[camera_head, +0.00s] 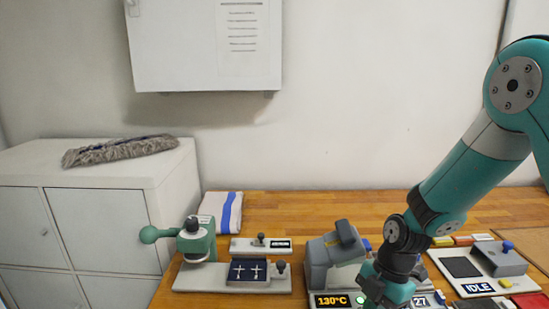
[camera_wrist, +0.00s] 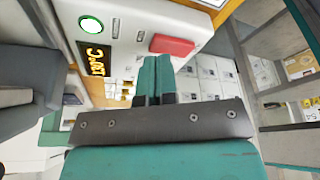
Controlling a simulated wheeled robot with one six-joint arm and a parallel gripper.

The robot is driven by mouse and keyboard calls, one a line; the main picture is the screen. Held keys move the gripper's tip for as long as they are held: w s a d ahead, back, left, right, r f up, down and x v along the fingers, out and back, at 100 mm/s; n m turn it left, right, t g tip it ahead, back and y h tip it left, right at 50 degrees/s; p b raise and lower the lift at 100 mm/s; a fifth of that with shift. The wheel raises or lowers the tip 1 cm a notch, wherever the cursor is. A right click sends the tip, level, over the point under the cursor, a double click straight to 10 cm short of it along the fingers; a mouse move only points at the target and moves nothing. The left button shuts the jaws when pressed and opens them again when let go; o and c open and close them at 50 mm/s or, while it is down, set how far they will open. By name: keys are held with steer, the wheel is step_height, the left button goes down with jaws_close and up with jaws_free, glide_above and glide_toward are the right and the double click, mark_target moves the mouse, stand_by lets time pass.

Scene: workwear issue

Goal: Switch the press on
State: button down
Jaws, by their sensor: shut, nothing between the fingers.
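The press (camera_head: 322,262) is a grey machine with a raised upper part, at the middle front of the bench in the head view. Its front panel has an amber "130°C" display (camera_head: 330,301) and a round green lit button or lamp (camera_wrist: 95,27). In the wrist view, a red rectangular switch or key (camera_wrist: 172,45) sits on the same pale panel. My gripper (camera_wrist: 155,62) is shut and empty, its fingertips just below the red part in the picture. I cannot tell if they touch. In the head view my arm covers the press's right side.
Left of the press stands a green hand-lever device (camera_head: 196,240) beside a dark pad with white crosses (camera_head: 249,271). A folded striped towel (camera_head: 222,212) lies behind.

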steer(key=shift+f+b, duration=0.5)
steer(key=shift+f, duration=0.2)
steer(key=shift+r+p, duration=2.6)
steer(key=shift+r, duration=1)
steer(key=s+a+r+m+b, duration=0.1)
steer(key=s+a+r+m, duration=0.1)
steer(key=s+r+m, duration=0.6)
steer(key=s+a+r+m+t+y, duration=0.1)
steer(key=s+a+r+m, duration=0.1)
steer(key=s+r+m, duration=0.7)
steer(key=shift+s+a+r+t+b, duration=0.35)
steer(key=shift+s+a+r, duration=0.1)
steer(key=shift+s, duration=0.45)
